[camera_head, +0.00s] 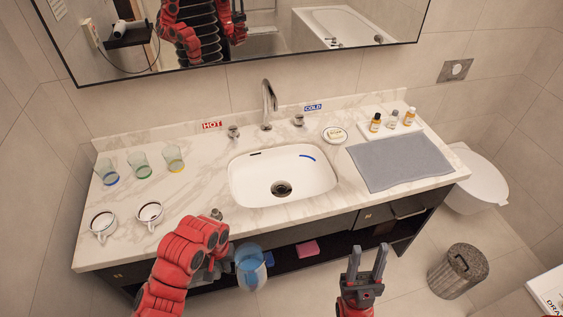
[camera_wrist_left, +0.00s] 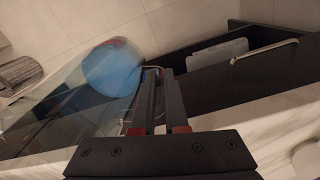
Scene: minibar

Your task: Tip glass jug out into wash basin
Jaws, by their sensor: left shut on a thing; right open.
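The glass jug (camera_head: 250,270) is clear with blue in it, and hangs in front of the counter's front edge, below the basin. My left gripper (camera_head: 228,262) is shut on it; the arm partly covers the hold. In the left wrist view the jug (camera_wrist_left: 85,85) fills the left side, with a round blue patch showing through the glass beside my gripper's fingers (camera_wrist_left: 150,100). The white wash basin (camera_head: 300,180) is set in the marble counter, with a dark drain and a small blue streak on its inner wall. My right gripper (camera_head: 367,268) is open and empty in front of the counter.
A tap (camera_head: 268,100) stands behind the basin. Glasses (camera_head: 140,165) and two cups (camera_head: 150,214) stand left on the counter. A grey towel (camera_head: 400,162), soap dish (camera_head: 335,134) and small bottles stand right. A bin (camera_head: 458,272) and toilet (camera_head: 480,185) are at the right.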

